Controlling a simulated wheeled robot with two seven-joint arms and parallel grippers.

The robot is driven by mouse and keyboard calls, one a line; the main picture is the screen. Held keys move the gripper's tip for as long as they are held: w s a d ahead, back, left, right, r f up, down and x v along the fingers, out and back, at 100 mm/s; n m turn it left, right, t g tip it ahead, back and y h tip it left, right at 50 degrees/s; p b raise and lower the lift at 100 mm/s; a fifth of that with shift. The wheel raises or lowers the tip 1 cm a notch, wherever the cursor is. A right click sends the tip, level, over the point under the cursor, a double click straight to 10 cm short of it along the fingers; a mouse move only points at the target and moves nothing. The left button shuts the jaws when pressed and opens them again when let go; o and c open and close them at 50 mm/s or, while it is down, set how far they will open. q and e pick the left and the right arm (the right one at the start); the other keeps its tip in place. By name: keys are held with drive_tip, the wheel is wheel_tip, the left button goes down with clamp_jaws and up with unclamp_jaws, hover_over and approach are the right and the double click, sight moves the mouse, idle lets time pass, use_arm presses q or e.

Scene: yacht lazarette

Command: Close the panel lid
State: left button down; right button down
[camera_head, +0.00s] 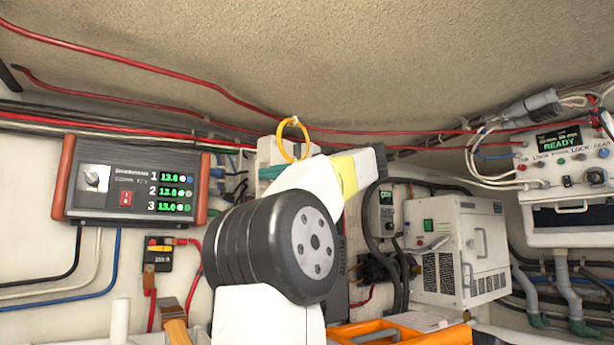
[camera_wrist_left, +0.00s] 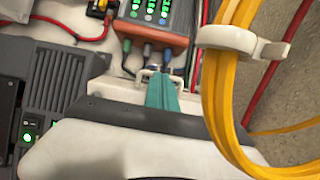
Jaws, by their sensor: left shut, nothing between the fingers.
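My left arm rises through the middle of the head view and hides much behind it. The shut teal fingers of my left gripper (camera_head: 271,172) show at the left of the wrist, in front of a pale panel (camera_head: 273,150) that looks like the lid. In the left wrist view, the fingers (camera_wrist_left: 164,80) reach a small pale handle (camera_wrist_left: 143,75) on the pale panel (camera_wrist_left: 115,88). Nothing is between them, and I cannot tell whether they touch the handle. How far the lid stands open is hidden. My right gripper is not in view.
A yellow cable loop (camera_head: 284,140) hangs close to my wrist and looms large in the left wrist view (camera_wrist_left: 220,100). A battery display (camera_head: 130,182) is left, a white vented box (camera_head: 462,250) right, and a READY console (camera_head: 545,170) far right. Red cables cross above.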

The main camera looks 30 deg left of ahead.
use_arm(q)
drive_tip(key=a+m+t, duration=0.1)
drive_tip(key=a, duration=0.2)
drive_tip(key=a+t, duration=0.1)
drive_tip(key=a, duration=0.3)
drive_tip(key=a+m+t, duration=0.1)
drive_tip(key=a+t, duration=0.1)
drive_tip(key=a, duration=0.1)
drive_tip(key=shift+w+a+r+m, duration=0.15)
drive_tip(key=shift+w+a+m, duration=0.15)
drive_tip(key=shift+w+a, duration=0.05)
drive_tip(key=shift+s, duration=0.1)
